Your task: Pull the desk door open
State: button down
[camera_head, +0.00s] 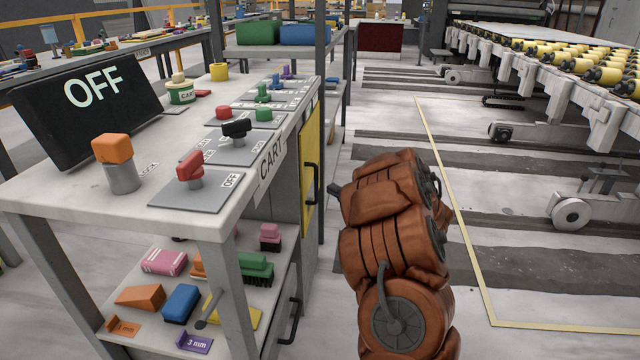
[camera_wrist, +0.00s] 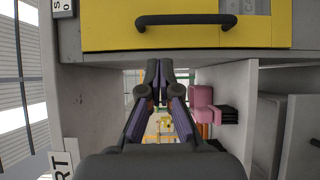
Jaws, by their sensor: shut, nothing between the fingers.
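The grey desk (camera_head: 60,195) stands at the left in the head view. Its yellow door (camera_head: 307,150) is on the right-hand side and looks closed, with a dark upright bar handle (camera_head: 315,185). In the wrist view the yellow door (camera_wrist: 110,33) fills the top, and its black handle (camera_wrist: 185,20) runs across it. My gripper (camera_wrist: 163,68) is shut and empty, its fingertips just below the door's edge and handle in that picture, apart from the handle. In the head view my arm hides most of the gripper.
The desk top carries an OFF screen (camera_head: 85,105), an orange knob (camera_head: 113,150) and a red knob (camera_head: 190,167). The lower shelf holds several blocks and brushes.

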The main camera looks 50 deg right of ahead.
jog(key=b, duration=0.2)
send_near(305, 173)
jog(key=w, duration=0.5)
jog(key=shift+w+a+r, duration=0.1)
jog(key=shift+w, duration=0.15)
